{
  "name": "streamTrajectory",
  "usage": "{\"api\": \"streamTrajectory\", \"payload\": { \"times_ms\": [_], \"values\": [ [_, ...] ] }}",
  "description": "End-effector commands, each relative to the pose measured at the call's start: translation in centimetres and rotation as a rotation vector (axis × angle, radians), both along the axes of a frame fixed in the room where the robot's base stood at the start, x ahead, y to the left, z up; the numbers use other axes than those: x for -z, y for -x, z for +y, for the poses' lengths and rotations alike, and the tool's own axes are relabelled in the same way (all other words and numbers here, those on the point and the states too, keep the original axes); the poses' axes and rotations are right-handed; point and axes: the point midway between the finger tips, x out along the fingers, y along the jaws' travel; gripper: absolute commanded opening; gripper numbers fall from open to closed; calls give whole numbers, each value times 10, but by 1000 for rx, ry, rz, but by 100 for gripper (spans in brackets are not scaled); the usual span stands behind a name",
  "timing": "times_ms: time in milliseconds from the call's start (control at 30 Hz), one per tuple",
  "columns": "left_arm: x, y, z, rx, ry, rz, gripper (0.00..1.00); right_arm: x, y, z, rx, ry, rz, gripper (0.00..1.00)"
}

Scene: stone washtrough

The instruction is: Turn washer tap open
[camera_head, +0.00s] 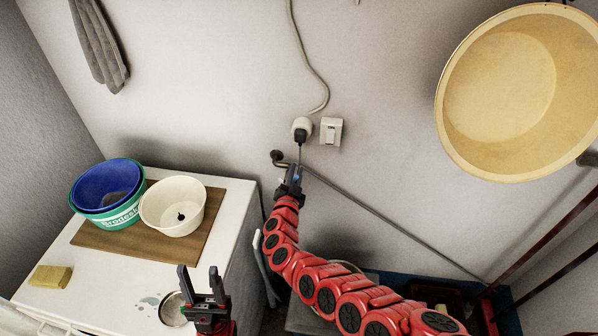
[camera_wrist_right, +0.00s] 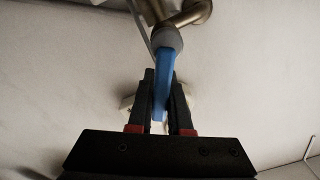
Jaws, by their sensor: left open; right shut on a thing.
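The washer tap (camera_wrist_right: 168,37) shows in the right wrist view as a metal pipe fitting with a grey collar and a blue lever handle (camera_wrist_right: 163,78). In the head view the tap's pipe (camera_head: 279,157) comes out of the wall below the socket, and a bit of blue shows at my gripper. My right gripper (camera_wrist_right: 160,98) is shut on the blue handle, with one dark finger on each side; it also shows in the head view (camera_head: 292,172). My left gripper (camera_head: 202,282) is open and empty above the front of the white washer top.
A white washer (camera_head: 225,215) carries a wooden board (camera_head: 110,240) with blue and green basins (camera_head: 104,220) and a white bowl (camera_head: 172,222). A yellow sponge (camera_head: 50,277) lies at the left. A plug (camera_head: 301,130) and wall switch (camera_head: 331,131) are just above my right gripper. A large basin (camera_head: 515,90) hangs right.

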Motion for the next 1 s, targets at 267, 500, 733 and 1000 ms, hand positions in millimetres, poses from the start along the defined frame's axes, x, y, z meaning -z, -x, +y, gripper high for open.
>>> {"api": "streamTrajectory", "payload": {
  "times_ms": [267,500,733,1000],
  "values": [
    [-6,0,0,0,0,0,50,-6,-3,13,-4,244,47,0],
    [-5,0,0,0,0,0,50,-7,-4,20,-1,407,79,0],
    [-4,0,0,0,0,0,50,-7,-5,24,1,499,98,0],
    [-3,0,0,0,0,0,50,-6,-5,25,0,538,108,0]
  ]
}}
